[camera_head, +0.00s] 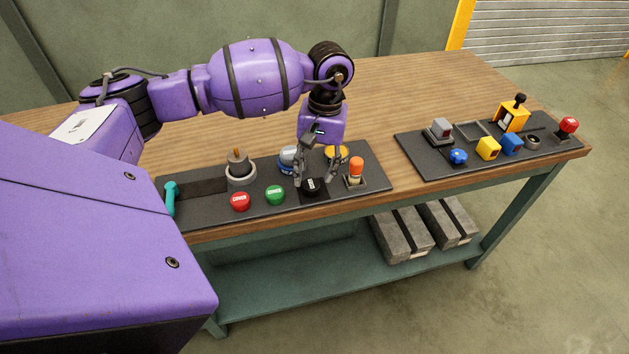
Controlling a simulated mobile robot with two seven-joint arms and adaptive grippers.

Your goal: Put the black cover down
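The black cover (312,188) is a small dark block with a white label on top. It is near the front edge of the left dark panel (215,212), between the green button and the orange-topped switch. My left gripper (318,178) points down right over it, with its two fingers spread apart. The left finger is close to the cover's left side. The right finger looks a little apart from its right side. Whether the cover touches the panel is hard to tell. My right gripper is not in view.
On the same panel are a red button (240,201), a green button (275,195), an orange-topped switch (355,170), a yellow round piece (337,153), a grey-blue knob (288,158) and a teal handle (170,198). A second panel (420,152) with several controls lies right. Bare wood separates them.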

